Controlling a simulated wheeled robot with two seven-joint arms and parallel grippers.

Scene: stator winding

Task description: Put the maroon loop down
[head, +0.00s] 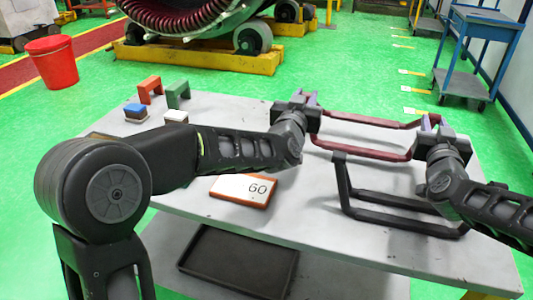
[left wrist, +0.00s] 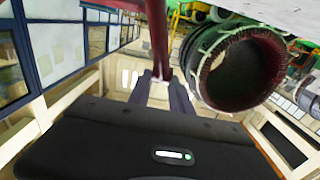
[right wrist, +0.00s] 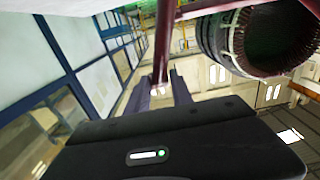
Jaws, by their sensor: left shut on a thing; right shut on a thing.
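The maroon loop (head: 362,152) is a long frame spanning between my two grippers over the table's back right part. My left gripper (head: 308,100) is shut on its left end, and my right gripper (head: 432,124) is shut on its right end. In the left wrist view a maroon bar of the loop (left wrist: 158,38) runs into the fingers (left wrist: 160,88). In the right wrist view a maroon bar (right wrist: 163,42) likewise runs between the fingers (right wrist: 158,90). The loop looks roughly level; I cannot tell whether it touches the table.
A black loop (head: 385,192) is on the grey table (head: 330,250), in front of the maroon one. Red (head: 150,88) and green (head: 178,92) blocks stand at the back left.

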